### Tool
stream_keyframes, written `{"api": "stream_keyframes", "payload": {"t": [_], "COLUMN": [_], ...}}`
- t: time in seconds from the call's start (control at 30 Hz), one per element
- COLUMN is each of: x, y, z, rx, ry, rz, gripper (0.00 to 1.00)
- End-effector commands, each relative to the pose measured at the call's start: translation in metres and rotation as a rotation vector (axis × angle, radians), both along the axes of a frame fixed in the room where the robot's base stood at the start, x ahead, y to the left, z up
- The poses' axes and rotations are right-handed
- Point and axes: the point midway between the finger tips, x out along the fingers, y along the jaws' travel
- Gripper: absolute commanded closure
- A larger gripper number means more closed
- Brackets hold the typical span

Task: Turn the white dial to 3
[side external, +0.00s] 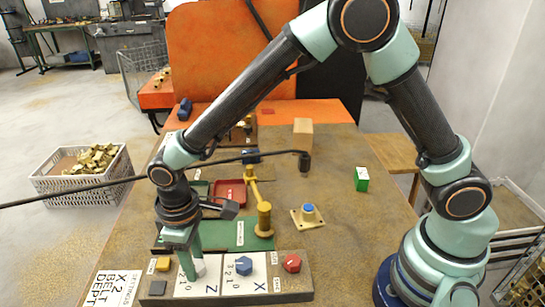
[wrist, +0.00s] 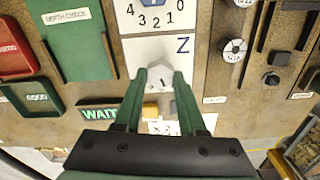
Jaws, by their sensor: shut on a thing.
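The white dial (side external: 201,267) sits on the white plate marked Z on the grey control panel (side external: 290,284). My gripper (side external: 192,274) points down at the dial with its green fingers. In the wrist view, my gripper's fingers (wrist: 160,82) are shut on the white dial (wrist: 160,72), one on each side. A digit that looks like 1 shows between the fingers. The dial's other digits and its pointer are hidden or too small to read.
On the same panel are a blue dial (side external: 244,265) on the plate marked X, a red knob (side external: 292,262) and a yellow button (side external: 162,264).

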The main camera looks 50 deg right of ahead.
Motion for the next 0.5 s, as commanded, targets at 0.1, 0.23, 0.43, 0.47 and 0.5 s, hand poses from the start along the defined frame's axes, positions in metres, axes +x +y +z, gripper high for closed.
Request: {"api": "stream_keyframes", "payload": {"t": [0.1, 0.23, 0.43, 0.47, 0.5], "x": [0.0003, 0.0005, 0.0005, 0.0006, 0.0006], "y": [0.0, -0.0003, -0.0007, -0.0008, -0.0009], "z": [0.0011, 0.0012, 0.0013, 0.0013, 0.0013], "rx": [0.0, 0.0, 0.0, 0.0, 0.0], "ry": [0.0, 0.0, 0.0, 0.0, 0.0], "rz": [-0.11, -0.234, -0.423, -0.45, -0.486], "gripper": [1.0, 1.0, 1.0, 1.0, 1.0]}}
